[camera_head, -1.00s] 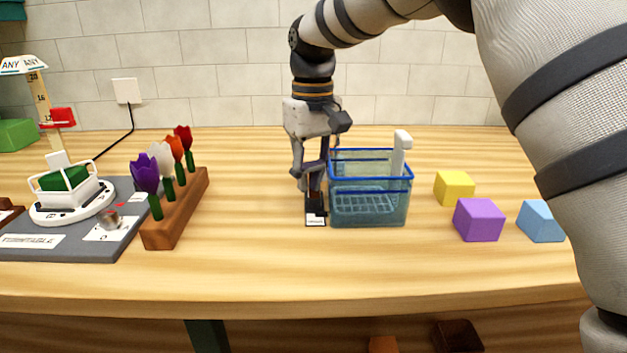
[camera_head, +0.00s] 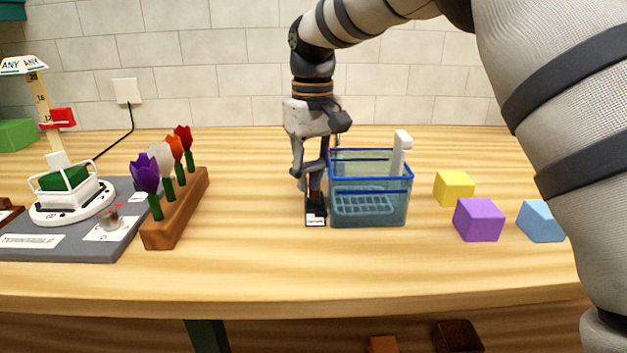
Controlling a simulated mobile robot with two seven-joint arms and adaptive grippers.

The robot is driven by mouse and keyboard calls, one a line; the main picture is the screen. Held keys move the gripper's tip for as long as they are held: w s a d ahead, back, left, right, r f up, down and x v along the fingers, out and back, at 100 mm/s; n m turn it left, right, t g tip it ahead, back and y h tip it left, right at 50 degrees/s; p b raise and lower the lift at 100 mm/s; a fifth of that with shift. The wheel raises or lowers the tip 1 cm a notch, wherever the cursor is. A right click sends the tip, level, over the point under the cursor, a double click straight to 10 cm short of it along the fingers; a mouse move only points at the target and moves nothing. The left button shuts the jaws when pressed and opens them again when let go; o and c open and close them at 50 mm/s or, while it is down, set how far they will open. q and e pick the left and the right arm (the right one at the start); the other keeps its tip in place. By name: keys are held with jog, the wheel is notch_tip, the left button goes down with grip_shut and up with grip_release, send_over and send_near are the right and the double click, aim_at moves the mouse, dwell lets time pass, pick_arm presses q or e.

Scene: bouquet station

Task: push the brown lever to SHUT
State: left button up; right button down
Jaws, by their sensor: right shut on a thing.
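The brown lever (camera_head: 316,184) shows as a small brown piece on a narrow black base (camera_head: 316,209) with a white label at its front, left of the blue basket. The label's writing is too small to read. My right gripper (camera_head: 311,183) reaches down from above over the base. Its fingers are at the lever and shut on it, partly hiding it. The lever's exact angle is hard to tell. My left gripper is not in view.
A clear blue basket (camera_head: 370,216) stands right beside the gripper. Yellow (camera_head: 454,188), purple (camera_head: 479,220) and blue (camera_head: 541,222) cubes lie to the right. A wooden holder (camera_head: 176,215) with tulips and a grey turntable board (camera_head: 75,250) stand left. The front table is clear.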

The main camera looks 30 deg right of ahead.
jog(key=shift+w+d+r, duration=0.15)
jog(key=shift+w+d, duration=0.1)
jog(key=shift+d, duration=0.15)
jog(key=shift+s+r+p, duration=0.15)
jog(key=shift+r+p, duration=0.35)
notch_tip(320, 180, up, 3)
jog(key=shift+s+a+r, duration=0.1)
jog(key=shift+r, duration=0.05)
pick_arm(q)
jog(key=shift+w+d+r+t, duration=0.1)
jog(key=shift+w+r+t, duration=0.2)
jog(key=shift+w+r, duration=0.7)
pick_arm(e)
notch_tip(320, 180, up, 2)
jog(key=shift+a+r, duration=0.1)
